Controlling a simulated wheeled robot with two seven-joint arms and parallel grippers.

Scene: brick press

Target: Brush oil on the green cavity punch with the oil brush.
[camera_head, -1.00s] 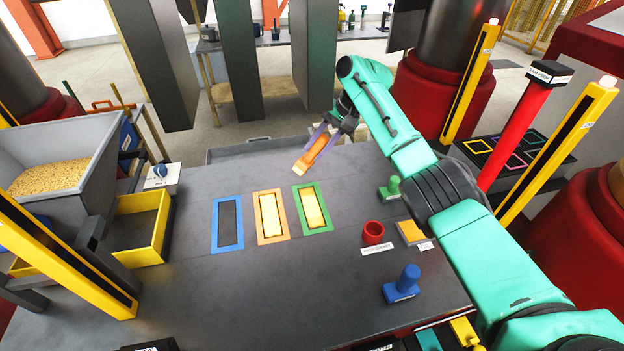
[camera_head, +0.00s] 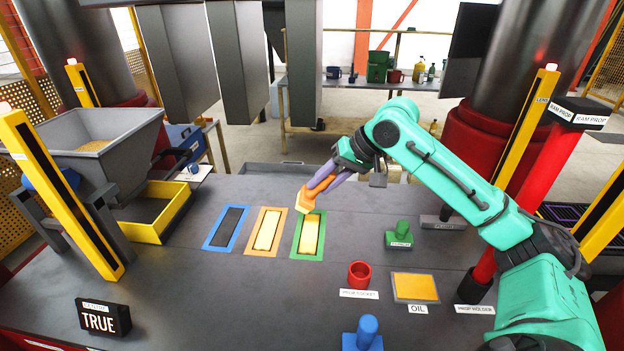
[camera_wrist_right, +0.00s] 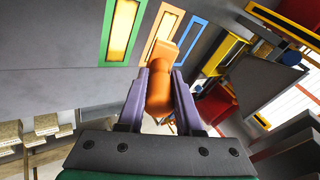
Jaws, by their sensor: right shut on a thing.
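The green cavity (camera_head: 296,252) is a green frame around a pale yellow bar (camera_head: 310,235). It also shows in the wrist view (camera_wrist_right: 107,30). My right gripper (camera_head: 322,180) has purple fingers and is shut on the orange oil brush (camera_head: 304,202). The brush's free end points down, at the far end of the green cavity in the head view. I cannot tell whether it touches the frame. In the wrist view the brush (camera_wrist_right: 160,85) sits between the fingers. A green punch (camera_head: 401,236) with a round handle stands to the right. My left gripper is not in view.
Orange (camera_head: 256,250) and blue (camera_head: 211,247) framed cavities lie left of the green one. A red prop socket (camera_head: 359,273), an oil pad (camera_head: 416,288) and a blue-handled punch (camera_head: 364,337) stand to the right and front. A yellow tray (camera_head: 150,233) is at left. The front middle is clear.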

